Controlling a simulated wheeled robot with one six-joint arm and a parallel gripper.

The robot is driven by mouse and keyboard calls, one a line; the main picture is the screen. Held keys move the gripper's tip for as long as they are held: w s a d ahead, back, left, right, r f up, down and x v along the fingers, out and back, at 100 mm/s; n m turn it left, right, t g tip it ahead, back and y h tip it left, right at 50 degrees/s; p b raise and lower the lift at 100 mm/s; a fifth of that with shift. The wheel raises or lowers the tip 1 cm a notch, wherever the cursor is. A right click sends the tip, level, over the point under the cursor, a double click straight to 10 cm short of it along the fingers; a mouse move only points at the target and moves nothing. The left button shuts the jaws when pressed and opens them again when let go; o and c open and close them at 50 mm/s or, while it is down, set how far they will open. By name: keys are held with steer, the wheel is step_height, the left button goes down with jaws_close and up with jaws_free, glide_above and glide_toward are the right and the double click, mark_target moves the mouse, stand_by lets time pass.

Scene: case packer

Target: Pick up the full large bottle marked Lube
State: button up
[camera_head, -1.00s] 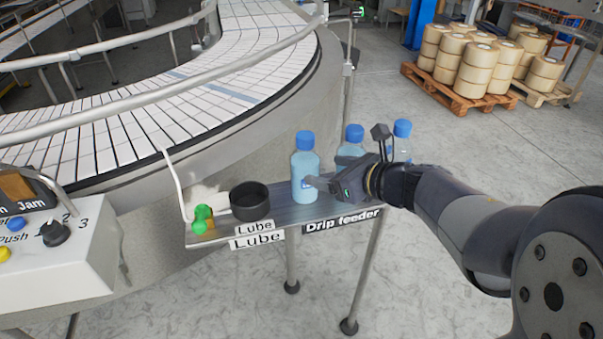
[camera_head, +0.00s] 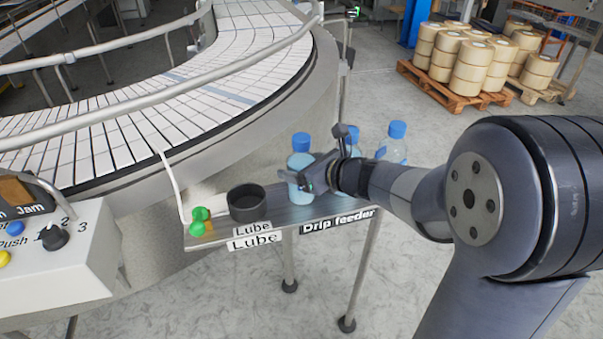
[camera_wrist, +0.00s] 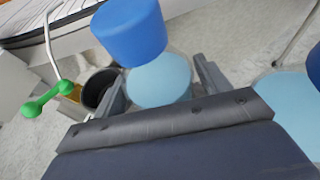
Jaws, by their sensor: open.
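Several blue-capped, light-blue bottles stand on the narrow shelf (camera_head: 272,218) beside the conveyor. The leftmost bottle (camera_head: 300,165) is upright, and my gripper (camera_head: 308,180) is at its front right side. In the wrist view this bottle (camera_wrist: 160,80) sits between the two open fingers (camera_wrist: 163,88), its blue cap nearest the camera. I cannot see whether either finger touches it. A second bottle (camera_head: 353,133) is mostly hidden behind my wrist. A third bottle (camera_head: 392,146) stands at the right. "Lube" labels (camera_head: 254,236) are on the shelf's front edge; no marking is readable on the bottles.
A black round cup (camera_head: 247,203) and a green-ended valve (camera_head: 199,220) are on the shelf's left part. The "Drip feeder" label (camera_head: 338,220) is on the front edge. The curved conveyor rail (camera_head: 250,95) runs behind. Another bottle (camera_wrist: 295,105) is close on the right.

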steer(key=c, duration=1.1)
steer(key=shift+r, duration=0.1)
